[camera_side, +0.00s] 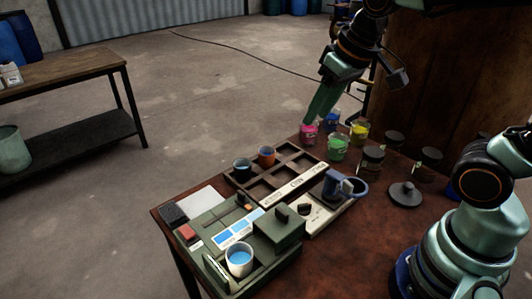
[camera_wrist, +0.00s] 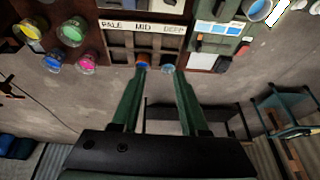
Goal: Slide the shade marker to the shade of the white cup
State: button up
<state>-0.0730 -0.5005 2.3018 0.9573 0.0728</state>
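The white cup (camera_side: 239,260) holds blue liquid and stands on the front of the green station (camera_side: 276,268). In the wrist view the cup (camera_wrist: 259,10) is at the top right. A strip of blue shades (camera_side: 238,229), also in the wrist view (camera_wrist: 217,29), lies behind the cup on the station. A small orange piece (camera_side: 248,207), seen in the wrist view too (camera_wrist: 245,42), sits near the strip's end; it may be the shade marker, but I cannot be sure. My gripper (camera_wrist: 160,71) is open and empty. In the side view it hangs near the coloured jars, away from the station.
A wooden tray (camera_side: 262,188) labelled PALE, MID, DEEP holds a dark cup with blue (camera_side: 242,169) and an orange cup (camera_side: 267,156). Pink (camera_side: 309,133), green (camera_side: 338,148) and yellow (camera_side: 359,132) jars stand behind. A blue mug-like vessel (camera_side: 336,184) and dark-lidded jars (camera_side: 371,160) are to the right.

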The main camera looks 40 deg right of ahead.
jog(key=w+a+f+g, duration=0.2)
jog(key=w+a, duration=0.4)
jog(key=g, duration=0.2)
send_near(241, 192)
notch_tip(241, 192, down, 8)
jog(key=shift+w+a+f, duration=0.1)
jog(key=shift+a+f, duration=0.05)
jog(key=shift+f, duration=0.1)
grip_shut()
dwell(1.3)
